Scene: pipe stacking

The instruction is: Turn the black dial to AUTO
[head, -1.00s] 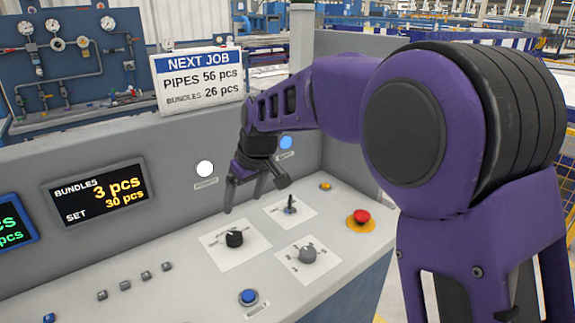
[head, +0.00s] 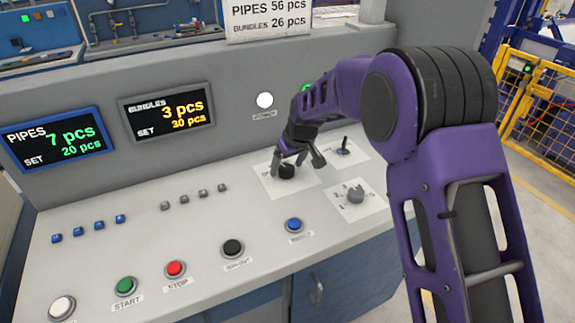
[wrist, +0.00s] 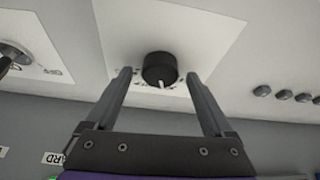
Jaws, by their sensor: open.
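The black dial (head: 286,172) sits on a white label plate on the sloped console, left of the grey dial. The wrist view shows the black dial (wrist: 160,69) with a white pointer mark toward my gripper; the lettering around it is too small to read. My gripper (wrist: 158,78) is open, with one finger on each side of the dial in that view and a gap on both sides. In the head view my gripper (head: 298,160) is over the dial and partly hides its plate.
A grey dial (head: 355,195) and a small toggle switch (head: 343,148) stand close by on the right. A blue button (head: 294,225) is in front. Red (head: 175,269) and green (head: 125,286) buttons lie at the front left. The upright screen panel (head: 166,110) rises behind.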

